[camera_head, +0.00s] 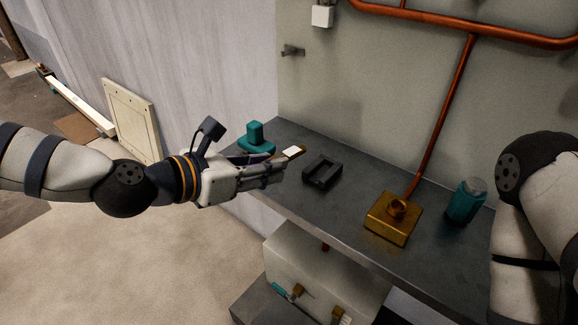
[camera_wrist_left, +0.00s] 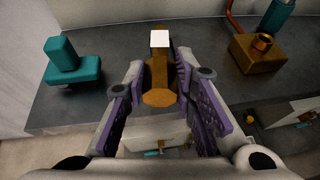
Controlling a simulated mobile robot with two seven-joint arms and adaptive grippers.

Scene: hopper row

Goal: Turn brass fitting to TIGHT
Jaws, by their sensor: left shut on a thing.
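A brass fitting (camera_head: 390,220) with a square base and a round raised collar sits on the dark bench, at the lower end of a copper pipe; it also shows at the upper right of the left wrist view (camera_wrist_left: 258,56). My left gripper (camera_head: 278,173) is to the left of it, near the bench's left end. It is shut on a brass-coloured piece with a white square face (camera_wrist_left: 160,72), which sticks out past the fingertips. In the left wrist view the fingers stand on both sides of this piece. My right arm shows at the right edge, but its gripper is out of view.
A black open frame (camera_head: 322,172) lies on the bench (camera_head: 350,218) between my left gripper and the fitting. A teal block (camera_head: 255,134) stands behind my left gripper. A teal canister (camera_head: 466,201) stands right of the fitting. A pale box (camera_head: 300,260) is below the bench's front edge.

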